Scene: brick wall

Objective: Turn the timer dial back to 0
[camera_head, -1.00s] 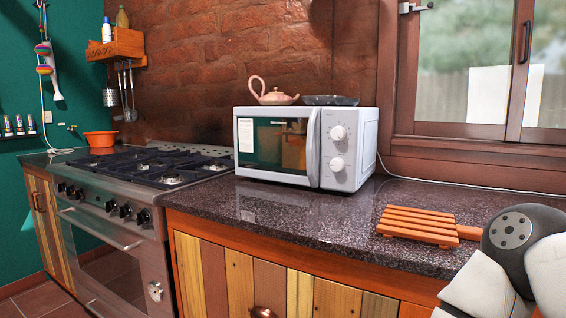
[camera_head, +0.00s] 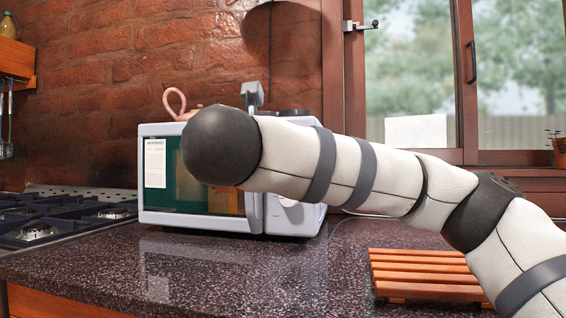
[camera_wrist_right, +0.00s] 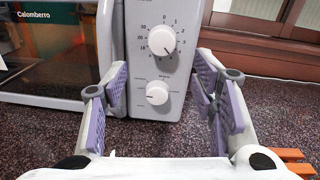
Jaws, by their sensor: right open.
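A second white dial (camera_wrist_right: 157,93) sits below. My right gripper (camera_wrist_right: 163,68) is open in front of the panel, with purple-padded fingers on either side of the dials, apart from them. In the head view the timer dial is hidden by my arm. My left gripper is out of view.
A wooden slatted rack (camera_head: 425,272) lies on the counter (camera_head: 200,268) at the right. A pink teapot (camera_head: 178,108) stands on the microwave. The stove (camera_head: 50,222) is at the left. The counter in front of the microwave is clear.

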